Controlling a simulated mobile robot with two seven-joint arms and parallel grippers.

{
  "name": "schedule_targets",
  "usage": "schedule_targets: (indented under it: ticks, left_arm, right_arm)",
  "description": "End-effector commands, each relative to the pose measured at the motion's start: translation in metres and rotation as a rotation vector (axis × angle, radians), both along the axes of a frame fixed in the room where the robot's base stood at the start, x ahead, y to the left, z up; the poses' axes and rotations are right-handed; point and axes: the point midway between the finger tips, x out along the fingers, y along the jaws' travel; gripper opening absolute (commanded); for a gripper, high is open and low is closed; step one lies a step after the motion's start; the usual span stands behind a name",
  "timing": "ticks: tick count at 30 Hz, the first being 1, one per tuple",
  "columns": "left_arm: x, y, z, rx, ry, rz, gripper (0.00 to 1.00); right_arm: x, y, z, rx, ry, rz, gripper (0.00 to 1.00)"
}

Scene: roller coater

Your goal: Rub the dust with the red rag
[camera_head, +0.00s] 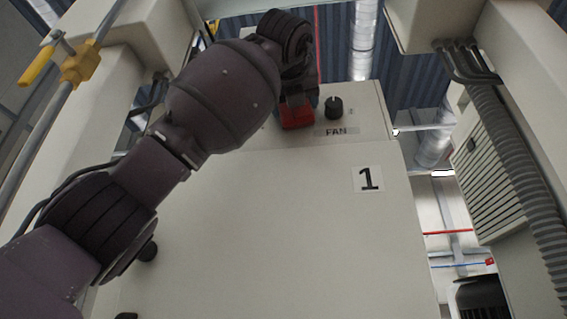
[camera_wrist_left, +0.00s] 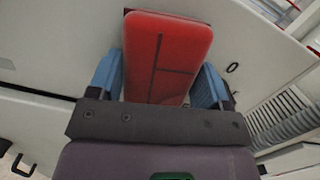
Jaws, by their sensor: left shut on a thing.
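My left gripper (camera_head: 298,100) is raised in front of the upper part of a cream machine cabinet, just left of a black knob above the FAN label. It is shut on the red rag (camera_head: 297,117), which looks like a flat red block. In the left wrist view the rag (camera_wrist_left: 168,45) sits between the two blue fingers of the left gripper (camera_wrist_left: 166,80). I cannot tell whether the rag touches the panel. I cannot make out any dust; the arm and rag hide part of the panel. My right gripper is out of view.
The FAN knob (camera_head: 334,107) sticks out close to the rag. A yellow valve and pipe (camera_head: 80,65) stand at left. A ribbed hose (camera_head: 515,160) runs down the right side.

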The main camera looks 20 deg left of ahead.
Motion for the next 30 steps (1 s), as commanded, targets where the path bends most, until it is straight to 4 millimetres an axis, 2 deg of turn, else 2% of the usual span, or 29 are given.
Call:
schedule_targets:
  ticks: [3,9,24,30]
  left_arm:
    - [0.002,-0.007,0.0,0.001,0.001,0.0,0.53]
    - [0.002,-0.006,-0.001,-0.001,0.002,0.001,0.53]
    - [-0.007,0.026,-0.001,-0.002,0.0,0.002,0.53]
    - [-0.009,0.031,0.0,-0.001,0.001,0.001,0.53]
  right_arm:
    - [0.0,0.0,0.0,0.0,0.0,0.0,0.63]
    - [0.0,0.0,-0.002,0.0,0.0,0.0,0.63]
    - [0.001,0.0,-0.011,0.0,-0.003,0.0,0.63]
    - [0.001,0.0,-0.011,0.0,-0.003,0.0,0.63]
